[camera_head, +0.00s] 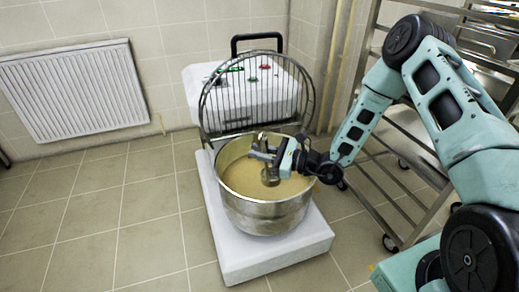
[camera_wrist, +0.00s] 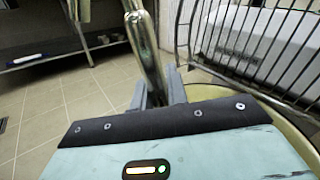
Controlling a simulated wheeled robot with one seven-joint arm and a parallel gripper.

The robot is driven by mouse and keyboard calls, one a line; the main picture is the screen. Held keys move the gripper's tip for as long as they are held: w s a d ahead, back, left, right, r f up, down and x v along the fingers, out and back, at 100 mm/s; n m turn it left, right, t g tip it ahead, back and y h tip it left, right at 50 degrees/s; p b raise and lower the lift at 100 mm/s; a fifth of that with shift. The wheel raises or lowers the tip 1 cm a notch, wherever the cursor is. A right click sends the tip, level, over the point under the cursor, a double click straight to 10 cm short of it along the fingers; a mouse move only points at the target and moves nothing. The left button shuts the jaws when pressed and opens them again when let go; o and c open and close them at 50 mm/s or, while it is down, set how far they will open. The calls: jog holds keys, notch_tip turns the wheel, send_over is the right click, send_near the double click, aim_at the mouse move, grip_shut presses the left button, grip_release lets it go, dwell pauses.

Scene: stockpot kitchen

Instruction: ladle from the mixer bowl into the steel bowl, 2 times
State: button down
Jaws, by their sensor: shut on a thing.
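The mixer bowl (camera_head: 262,219) is a large steel bowl filled with a tan-brown mass, standing on the white mixer base. My gripper (camera_head: 268,152) is over the bowl in the head view, and in the wrist view its fingers (camera_wrist: 160,92) are shut on a metal handle. This is the ladle; its handle (camera_wrist: 148,50) rises from between the fingers. The ladle's cup (camera_head: 270,176) is in the mixer bowl at the surface of the mass. How full it is cannot be told. I see no separate steel bowl that I can make out in either view.
A raised wire guard (camera_head: 228,105) stands behind the bowl, in front of the white mixer body (camera_head: 193,92). A steel rack on castors (camera_head: 420,190) stands at the right. A radiator (camera_head: 75,90) is on the left wall. The tiled floor at left is clear.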

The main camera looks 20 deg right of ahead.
notch_tip(320, 180, down, 13)
jog(key=b, duration=0.7)
jog(key=shift+r, duration=0.15)
jog(key=shift+d+f, duration=0.15)
jog(key=shift+f, duration=0.05)
dwell(1.2)
notch_tip(320, 180, up, 20)
dwell(1.8)
dwell(0.4)
jog(key=shift+r, duration=0.15)
